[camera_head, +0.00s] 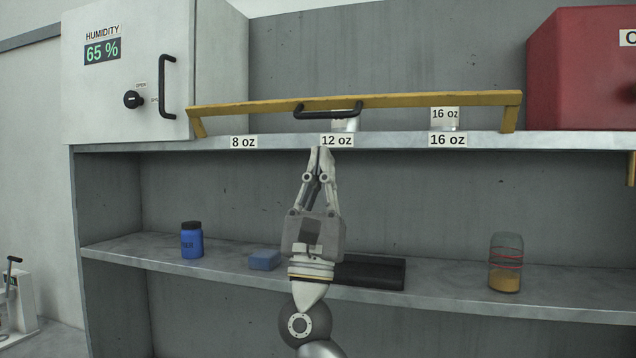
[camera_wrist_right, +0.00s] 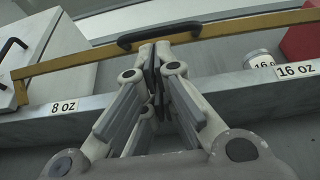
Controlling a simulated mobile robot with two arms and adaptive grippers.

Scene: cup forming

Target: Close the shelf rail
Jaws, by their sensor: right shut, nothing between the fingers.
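The yellow shelf rail (camera_head: 420,101) runs along the front of the upper shelf in the head view, with short legs at both ends. A black handle (camera_head: 328,108) sits at its middle. My right gripper (camera_head: 321,150) points up in front of the shelf edge by the 12 oz label, just below the handle in the picture. Its fingers are together and empty. In the right wrist view the rail (camera_wrist_right: 245,24) and handle (camera_wrist_right: 158,36) show beyond the fingertips (camera_wrist_right: 156,52). Whether the fingertips touch the handle I cannot tell. My left gripper is out of view.
Cups marked 16 oz (camera_head: 445,118) stand behind the rail. A white humidity cabinet (camera_head: 215,60) is at left, a red box (camera_head: 575,70) at right. The lower shelf holds a blue jar (camera_head: 191,240), blue sponge (camera_head: 264,260), black tray (camera_head: 370,272) and glass jar (camera_head: 505,265).

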